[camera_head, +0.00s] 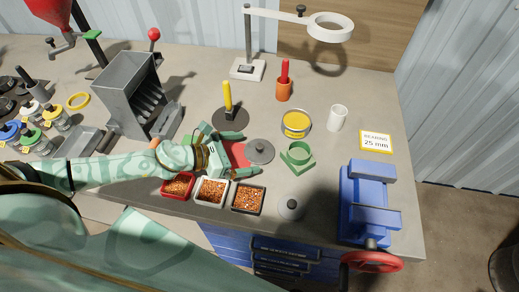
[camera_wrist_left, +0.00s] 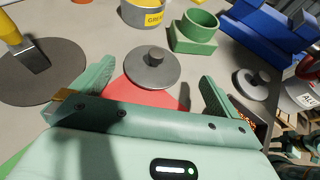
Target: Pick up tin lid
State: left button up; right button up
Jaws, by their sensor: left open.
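A grey round lid with a dark knob (camera_head: 259,151) lies by a red patch on the bench. It also shows in the left wrist view (camera_wrist_left: 152,70), just beyond and between my fingers. A second, similar knobbed lid (camera_head: 291,208) lies nearer the bench's front edge and shows at right in the wrist view (camera_wrist_left: 252,84). I cannot tell which one is the tin lid. My left gripper (camera_head: 242,158) is open and empty, low over the bench and close to the first lid. An open tin of yellow grease (camera_head: 296,124) stands behind that lid.
A green ring-shaped holder (camera_head: 297,156) stands right of the first lid. Three trays of copper-coloured scrap, including a black one (camera_head: 248,198), line the front edge. A blue vise (camera_head: 367,205) is at right. A yellow-handled tool (camera_head: 228,97) stands upright behind my gripper.

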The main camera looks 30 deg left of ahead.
aim_at(256, 149)
pick_arm(q)
jog(key=x, duration=0.6)
jog(key=shift+w+a+f, duration=0.1)
jog(key=shift+w, duration=0.3)
jog(key=shift+s, duration=0.15)
jog(key=c, duration=1.1)
